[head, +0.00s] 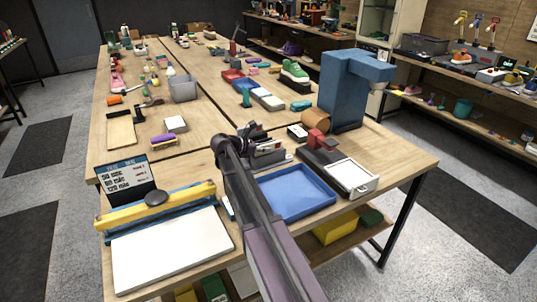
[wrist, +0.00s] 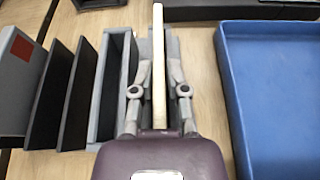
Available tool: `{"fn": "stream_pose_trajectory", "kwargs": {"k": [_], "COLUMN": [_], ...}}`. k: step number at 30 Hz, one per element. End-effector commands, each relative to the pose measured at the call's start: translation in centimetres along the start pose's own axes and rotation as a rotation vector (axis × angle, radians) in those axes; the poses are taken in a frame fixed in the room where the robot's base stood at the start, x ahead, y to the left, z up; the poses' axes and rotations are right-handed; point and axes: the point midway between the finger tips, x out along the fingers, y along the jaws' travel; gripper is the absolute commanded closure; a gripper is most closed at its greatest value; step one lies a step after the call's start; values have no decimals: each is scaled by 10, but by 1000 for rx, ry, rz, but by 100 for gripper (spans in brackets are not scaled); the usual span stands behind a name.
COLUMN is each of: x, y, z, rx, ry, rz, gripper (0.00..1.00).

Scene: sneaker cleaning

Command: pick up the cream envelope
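The cream envelope (wrist: 158,45) shows edge-on in the wrist view as a thin upright pale strip. My gripper (wrist: 159,88) has one grey finger on each side of it, close against its faces, and appears shut on it. A grey rack with dark upright dividers (wrist: 72,95) stands just left of the gripper. In the head view my arm covers most of the gripper and I cannot make out the envelope; the rack (head: 270,150) shows partly beside the arm.
A blue tray (wrist: 236,95) lies right of the gripper; it also shows in the head view (head: 290,192). A white board with a yellow bar (head: 170,250) is at the front left. A tall blue machine (head: 345,90) stands at the right. Bare wood lies between rack and tray.

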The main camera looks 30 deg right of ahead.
Motion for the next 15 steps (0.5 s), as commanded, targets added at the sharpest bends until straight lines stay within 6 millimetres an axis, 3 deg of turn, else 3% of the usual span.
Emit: {"fn": "stream_pose_trajectory", "kwargs": {"k": [15], "x": [-1], "y": [0], "z": [1], "rx": [0], "ry": [0], "rz": [0], "gripper": [100]}}
